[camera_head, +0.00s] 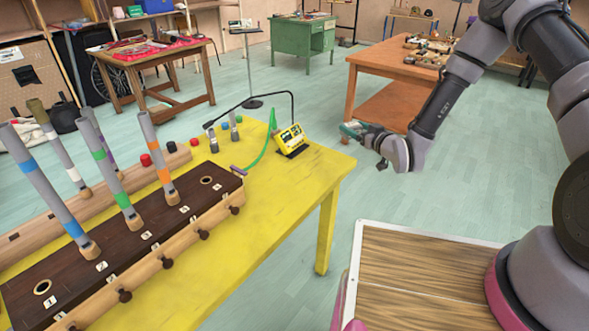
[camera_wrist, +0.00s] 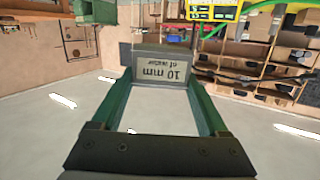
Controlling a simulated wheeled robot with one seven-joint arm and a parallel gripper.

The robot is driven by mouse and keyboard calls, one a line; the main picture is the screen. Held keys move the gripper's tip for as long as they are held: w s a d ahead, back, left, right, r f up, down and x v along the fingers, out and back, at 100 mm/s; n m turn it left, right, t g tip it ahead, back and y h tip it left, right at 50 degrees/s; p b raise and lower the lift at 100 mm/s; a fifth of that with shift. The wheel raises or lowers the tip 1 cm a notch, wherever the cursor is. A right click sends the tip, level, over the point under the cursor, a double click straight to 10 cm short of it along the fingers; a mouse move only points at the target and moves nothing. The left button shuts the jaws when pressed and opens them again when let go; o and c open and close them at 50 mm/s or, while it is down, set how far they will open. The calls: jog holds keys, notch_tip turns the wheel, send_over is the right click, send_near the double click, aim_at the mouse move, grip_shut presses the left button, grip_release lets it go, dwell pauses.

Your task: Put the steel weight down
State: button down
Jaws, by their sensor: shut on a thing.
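My gripper (camera_head: 354,131) is stretched out in the air beside the right end of the yellow table, in the head view. In the wrist view my gripper (camera_wrist: 163,62) has green fingers closed on a grey block, which I take to be the steel weight (camera_wrist: 163,48). A pale label on it reads "10 mm of water" upside down. In the head view the weight is too small and too covered by the fingers to make out clearly. Nothing is seen touching it from below.
A brown bench (camera_head: 388,66) stands behind, and a wooden-topped surface (camera_head: 415,262) lies at front right.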

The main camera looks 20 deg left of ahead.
jog(key=s+a+f+n+g+y, duration=0.25)
jog(key=s+a, duration=0.35)
jog(key=a, duration=0.3)
jog(key=s+a+f+n+g+y, duration=0.1)
jog(key=s+a+n+g+y, duration=0.2)
jog(key=s+a, duration=0.45)
jog(key=shift+g+h, duration=0.45)
jog(key=shift+h, duration=0.2)
jog(key=f, duration=0.2)
jog(key=w+a+f, duration=0.1)
jog(key=f, duration=0.2)
jog(key=shift+w+a+f, duration=0.25)
jog(key=shift+a+f, duration=0.1)
jog(key=shift+f, duration=0.05)
jog(key=shift+w+f, duration=0.1)
jog(key=shift+f, duration=2.05)
jog(key=shift+f, duration=0.15)
grip_release()
jog(key=shift+r, duration=0.2)
jog(key=v, duration=1.2)
